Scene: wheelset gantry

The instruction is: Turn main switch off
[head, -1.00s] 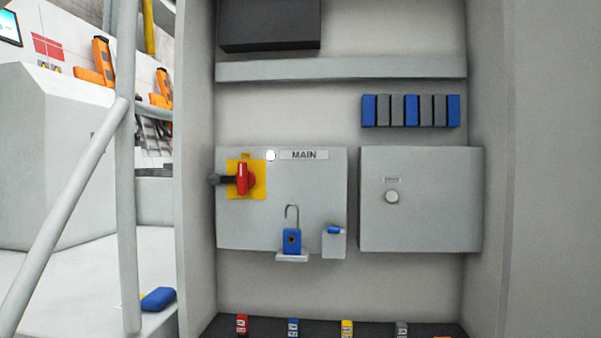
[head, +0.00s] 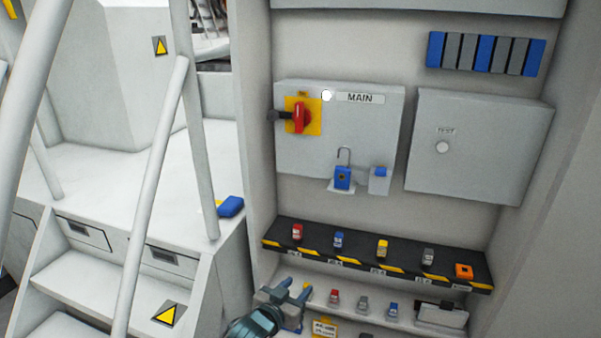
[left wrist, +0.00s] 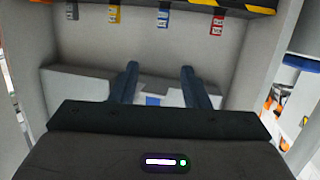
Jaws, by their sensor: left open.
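The main switch is a red rotary handle (head: 299,117) on a yellow plate, at the left of the grey box labelled MAIN (head: 345,125). The handle stands upright. A dark stub sticks out at the plate's left. My left gripper (head: 297,302) is open at the bottom of the head view, well below the switch and near the lower shelf. Its two fingers (left wrist: 158,75) stand apart in the left wrist view, with nothing gripped between them. The switch is not in the wrist view. My right gripper is not in view.
A blue padlock (head: 342,178) with a raised shackle sits on a small ledge below the switch. A second grey box (head: 478,145) is to the right. A black shelf (head: 458,276) with several small locks juts out above my gripper. White handrails (head: 152,190) stand at left.

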